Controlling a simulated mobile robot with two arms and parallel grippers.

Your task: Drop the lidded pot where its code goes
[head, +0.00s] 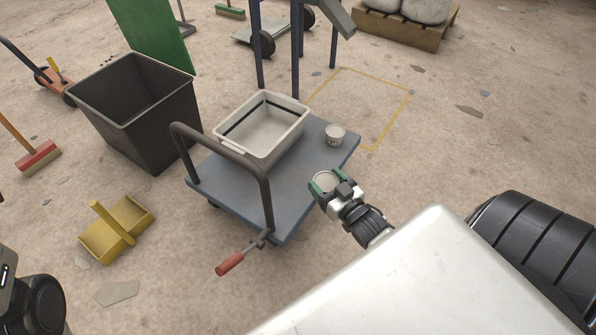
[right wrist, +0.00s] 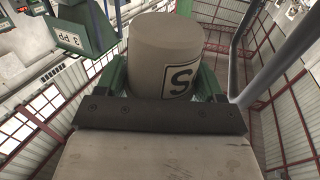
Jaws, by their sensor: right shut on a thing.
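My right gripper (head: 325,183) is shut on a pale grey lidded pot (head: 324,181), above the near right edge of the blue cart (head: 305,165). In the right wrist view the pot (right wrist: 165,50) sits between the green fingers of the gripper (right wrist: 165,82). A black-framed label on it shows an "S"; the rest of the label is hidden. A second small pale pot (head: 335,135) with a dark mark stands on the cart. A pale tub (head: 232,143) with a dark stripe inside stands on the cart too and looks empty. My left gripper is out of view.
A dark open bin (head: 150,140) stands left of the cart. A yellow dustpan-like box (head: 118,232) lies on the floor. The cart has a dark handle (head: 265,185). A yellow-outlined floor area (head: 375,105) is clear.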

